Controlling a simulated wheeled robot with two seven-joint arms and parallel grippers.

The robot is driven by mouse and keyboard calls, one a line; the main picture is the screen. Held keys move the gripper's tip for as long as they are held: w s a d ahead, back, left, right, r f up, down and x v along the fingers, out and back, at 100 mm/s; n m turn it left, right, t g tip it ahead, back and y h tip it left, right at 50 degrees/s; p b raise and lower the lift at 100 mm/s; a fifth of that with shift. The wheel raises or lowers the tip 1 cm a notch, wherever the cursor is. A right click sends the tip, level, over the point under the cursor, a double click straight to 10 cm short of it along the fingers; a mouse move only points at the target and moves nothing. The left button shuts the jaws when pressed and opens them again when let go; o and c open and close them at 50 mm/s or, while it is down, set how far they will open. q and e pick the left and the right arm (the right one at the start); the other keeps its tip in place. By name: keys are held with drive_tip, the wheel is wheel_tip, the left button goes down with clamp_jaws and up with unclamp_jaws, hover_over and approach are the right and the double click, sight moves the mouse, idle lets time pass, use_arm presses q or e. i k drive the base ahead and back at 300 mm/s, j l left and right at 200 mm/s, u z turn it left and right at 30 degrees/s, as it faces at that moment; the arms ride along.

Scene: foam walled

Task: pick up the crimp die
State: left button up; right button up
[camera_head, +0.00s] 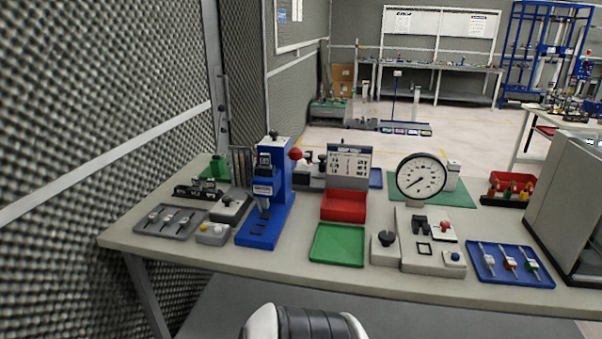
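The crimp die is not something I can pick out with certainty, as the parts on the workbench (185,250) are small. A blue bench press (272,190) with a red knob stands left of centre, and a small dark part (262,229) lies on its blue base. A rack of dark blocks (195,191) stands left of the press. A grey tray (145,228) with several small metal-and-dark pieces lies at the bench's left end. Neither of my grippers is in view; only a white and black part of my own body shows at the bottom edge.
A green tray (337,245) and a red bin (343,206) stand mid-bench. A round dial gauge (420,178) stands right of them. A blue tray (510,278) with several small tools lies at the right. A grey cabinet (570,205) closes the right end; a foam wall (100,80) borders the left.

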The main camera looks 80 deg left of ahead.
sight(265, 163)
drive_tip(key=u, duration=3.25)
